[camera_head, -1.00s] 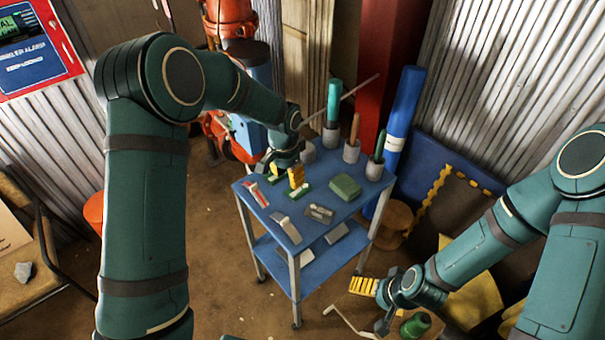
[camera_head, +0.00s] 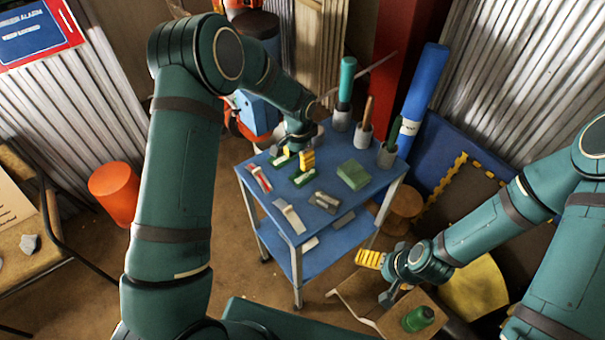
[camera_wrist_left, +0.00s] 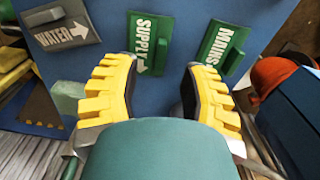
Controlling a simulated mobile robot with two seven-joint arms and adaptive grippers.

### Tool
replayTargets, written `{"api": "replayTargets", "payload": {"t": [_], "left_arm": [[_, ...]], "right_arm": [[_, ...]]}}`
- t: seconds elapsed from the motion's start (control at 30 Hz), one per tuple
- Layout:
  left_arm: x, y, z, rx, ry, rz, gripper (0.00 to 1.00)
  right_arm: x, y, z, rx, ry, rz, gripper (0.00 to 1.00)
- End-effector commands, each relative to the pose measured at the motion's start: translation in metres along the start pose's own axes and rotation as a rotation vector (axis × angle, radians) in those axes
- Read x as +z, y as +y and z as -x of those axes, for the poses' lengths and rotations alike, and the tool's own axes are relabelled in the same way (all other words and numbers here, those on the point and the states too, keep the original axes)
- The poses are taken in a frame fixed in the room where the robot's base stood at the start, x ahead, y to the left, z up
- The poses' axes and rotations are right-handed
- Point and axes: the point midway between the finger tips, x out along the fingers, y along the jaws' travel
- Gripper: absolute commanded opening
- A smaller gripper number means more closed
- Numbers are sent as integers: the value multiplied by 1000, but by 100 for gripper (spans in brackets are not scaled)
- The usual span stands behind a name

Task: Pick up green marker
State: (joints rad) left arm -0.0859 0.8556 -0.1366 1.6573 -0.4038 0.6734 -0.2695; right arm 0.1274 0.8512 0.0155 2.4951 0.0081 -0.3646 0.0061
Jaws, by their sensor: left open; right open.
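Two flat green markers lie on the blue cart top. In the left wrist view one reads SUPPLY with an arrow (camera_wrist_left: 150,45) and the other reads MAINS (camera_wrist_left: 221,47). They also show in the head view, SUPPLY nearer (camera_head: 302,179) and MAINS further left (camera_head: 279,161). My left gripper (camera_head: 298,157) is just above them, open and empty. In the left wrist view its yellow fingers (camera_wrist_left: 158,90) stand apart with the SUPPLY marker between and beyond their tips. Contact cannot be told. My right gripper (camera_head: 374,262) is open, away from the cart at lower right.
A grey WATER marker (camera_wrist_left: 65,28), a green block (camera_head: 353,174) and a red-and-white piece (camera_head: 260,178) lie nearby on the blue cart (camera_head: 262,205). Several cups with tools, including a teal-handled one (camera_head: 347,78), line its back edge. A green bottle (camera_head: 419,318) stands lower right.

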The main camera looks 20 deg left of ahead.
Motion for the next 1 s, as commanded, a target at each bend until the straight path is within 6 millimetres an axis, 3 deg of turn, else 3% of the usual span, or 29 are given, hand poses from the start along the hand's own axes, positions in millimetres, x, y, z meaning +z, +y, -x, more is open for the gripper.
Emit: {"api": "replayTargets", "payload": {"t": [0.4,0.7,0.73,0.83,0.87,1.0], "left_arm": [[-4,-1,-49,0,-1,0,44],[-4,-1,-52,-1,2,0,44],[-4,-1,-52,-1,1,0,39],[-4,-1,-52,-1,1,0,4],[-4,-1,-52,-1,1,0,0],[-4,-1,-52,0,1,0,0]], "right_arm": [[2,2,-5,-1,-5,2,100],[2,2,-5,-1,-5,2,100],[2,2,-5,-1,-5,2,100],[2,2,-5,-1,-5,2,100],[2,2,-5,-1,-5,2,100],[2,2,-5,-1,-5,1,100]]}}
